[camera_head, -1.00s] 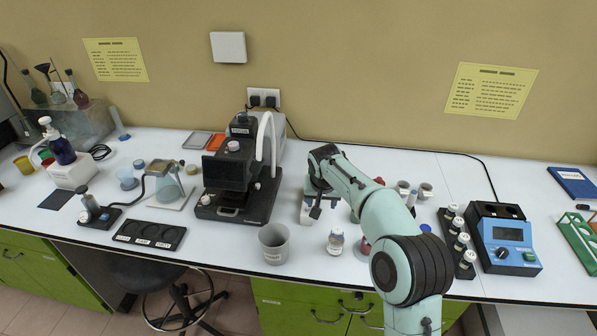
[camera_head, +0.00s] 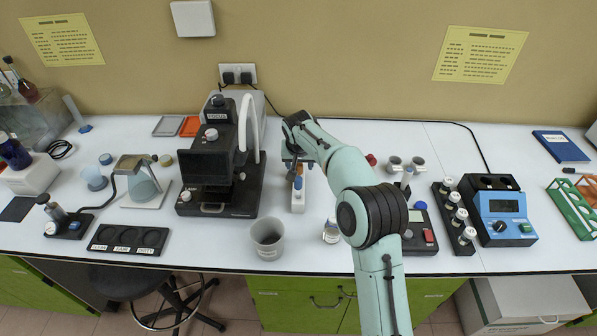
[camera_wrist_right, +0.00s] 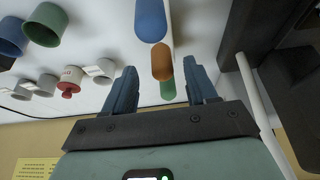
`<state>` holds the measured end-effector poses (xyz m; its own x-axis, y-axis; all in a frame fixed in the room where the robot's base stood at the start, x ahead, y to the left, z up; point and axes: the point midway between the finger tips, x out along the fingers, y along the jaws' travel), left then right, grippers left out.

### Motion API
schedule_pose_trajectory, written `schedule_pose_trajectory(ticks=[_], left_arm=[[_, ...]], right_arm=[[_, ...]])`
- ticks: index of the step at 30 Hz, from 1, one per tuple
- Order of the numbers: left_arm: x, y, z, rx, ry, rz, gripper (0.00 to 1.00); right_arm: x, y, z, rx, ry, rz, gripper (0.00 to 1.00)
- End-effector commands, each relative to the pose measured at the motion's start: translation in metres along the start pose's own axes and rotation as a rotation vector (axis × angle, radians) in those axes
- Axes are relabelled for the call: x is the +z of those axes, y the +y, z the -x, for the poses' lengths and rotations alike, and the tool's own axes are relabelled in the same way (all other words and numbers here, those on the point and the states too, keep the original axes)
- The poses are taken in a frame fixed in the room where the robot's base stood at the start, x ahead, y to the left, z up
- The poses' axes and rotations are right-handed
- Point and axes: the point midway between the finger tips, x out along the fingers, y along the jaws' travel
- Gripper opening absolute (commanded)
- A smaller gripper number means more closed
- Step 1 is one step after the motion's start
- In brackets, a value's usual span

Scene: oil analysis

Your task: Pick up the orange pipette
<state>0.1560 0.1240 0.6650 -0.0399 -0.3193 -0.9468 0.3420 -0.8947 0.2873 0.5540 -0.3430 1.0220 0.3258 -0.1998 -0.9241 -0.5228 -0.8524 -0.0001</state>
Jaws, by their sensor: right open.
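The orange pipette (camera_wrist_right: 162,62) shows in the right wrist view as a rounded orange end, between a blue pipette (camera_wrist_right: 150,20) and a green one (camera_wrist_right: 167,90). My right gripper (camera_wrist_right: 159,66) is open, with one finger on each side of the orange end; I cannot tell whether they touch it. In the head view the right gripper (camera_head: 296,168) is over the white pipette stand (camera_head: 298,200). There the blue pipette (camera_head: 298,183) shows in front of the gripper, and the orange one is mostly hidden by the gripper and wrist. My left gripper is not in view.
A black instrument (camera_head: 205,165) stands close left of the pipette stand. A grey beaker (camera_head: 268,238) is front left of the stand. Small cups (camera_head: 394,164), a row of vials (camera_head: 458,218) and a blue device (camera_head: 500,215) are to the right.

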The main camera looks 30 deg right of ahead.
Motion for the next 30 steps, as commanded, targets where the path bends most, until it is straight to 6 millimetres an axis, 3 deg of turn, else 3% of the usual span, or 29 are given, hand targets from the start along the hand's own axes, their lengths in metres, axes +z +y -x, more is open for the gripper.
schedule_pose_trajectory(ticks=[10,19,24,30], left_arm=[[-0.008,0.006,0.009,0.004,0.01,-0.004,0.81],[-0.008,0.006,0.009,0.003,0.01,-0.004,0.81],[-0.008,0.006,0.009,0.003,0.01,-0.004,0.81],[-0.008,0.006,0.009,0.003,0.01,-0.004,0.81]], right_arm=[[-0.002,-0.003,-0.045,0.002,-0.001,-0.001,0.57],[-0.001,-0.003,-0.052,0.0,0.0,0.0,0.57],[-0.001,-0.003,-0.052,0.0,0.0,0.0,0.27],[-0.001,-0.003,-0.052,0.0,0.0,0.0,0.26]])
